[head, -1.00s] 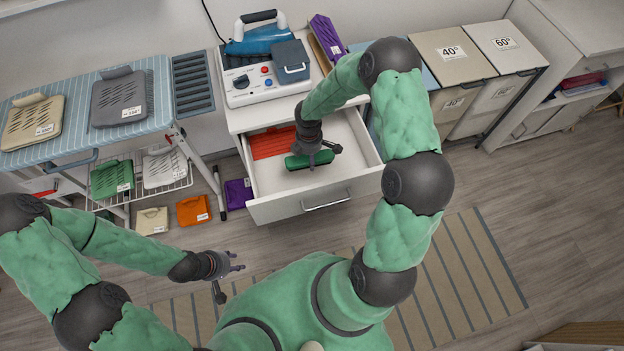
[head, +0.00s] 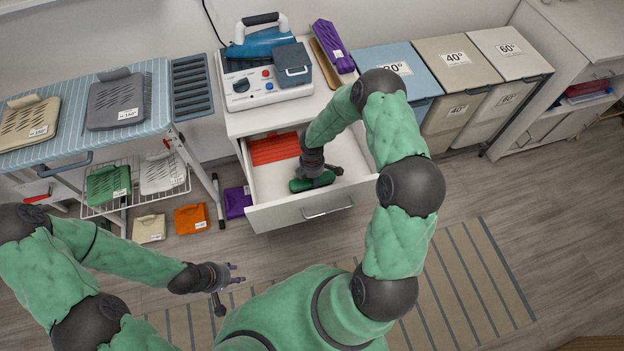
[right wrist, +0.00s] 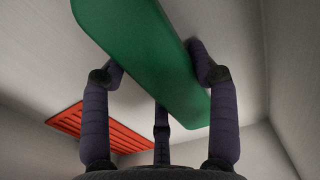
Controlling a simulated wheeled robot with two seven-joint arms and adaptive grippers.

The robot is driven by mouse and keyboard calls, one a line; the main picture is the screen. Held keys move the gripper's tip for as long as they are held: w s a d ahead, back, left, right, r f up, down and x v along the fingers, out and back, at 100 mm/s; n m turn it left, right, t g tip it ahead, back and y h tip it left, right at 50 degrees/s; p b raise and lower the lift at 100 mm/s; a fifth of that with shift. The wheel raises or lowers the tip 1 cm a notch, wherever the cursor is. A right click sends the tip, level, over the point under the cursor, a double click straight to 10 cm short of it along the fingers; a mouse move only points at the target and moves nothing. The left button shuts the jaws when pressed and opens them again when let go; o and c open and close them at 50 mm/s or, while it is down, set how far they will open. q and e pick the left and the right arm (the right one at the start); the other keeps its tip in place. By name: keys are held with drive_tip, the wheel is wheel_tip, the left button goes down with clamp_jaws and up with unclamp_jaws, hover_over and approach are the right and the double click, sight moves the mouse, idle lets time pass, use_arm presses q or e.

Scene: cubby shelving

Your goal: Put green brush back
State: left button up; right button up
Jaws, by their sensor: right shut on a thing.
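The green brush (head: 314,182) is inside the open white drawer (head: 262,215), near its front. In the right wrist view the brush (right wrist: 150,60) fills the top middle, a long smooth green body lying between my fingers. My right gripper (head: 318,172) reaches down into the drawer and is shut on the brush; the fingers (right wrist: 160,85) press against its sides. Whether the brush touches the drawer floor is hidden. My left gripper (head: 230,278) is empty over the floor in front of the drawer, its fingers spread apart.
An orange-red slotted piece (head: 274,148) lies at the drawer's back left. Above are a blue iron (head: 258,42) on its station, a purple item (head: 333,45) and a brown strip (head: 324,64). An ironing board (head: 145,95) stands left, hampers (head: 455,68) right.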

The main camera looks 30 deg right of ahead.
drive_tip(key=shift+r, duration=0.15)
drive_tip(key=shift+f, duration=0.25)
drive_tip(key=o, duration=1.1)
drive_tip(key=shift+r, duration=0.2)
drive_tip(key=shift+r, duration=0.3)
wheel_tip(320, 180, up, 12)
drive_tip(key=p, duration=0.4)
drive_tip(key=shift+f+p, duration=0.25)
drive_tip(key=shift+p, duration=0.05)
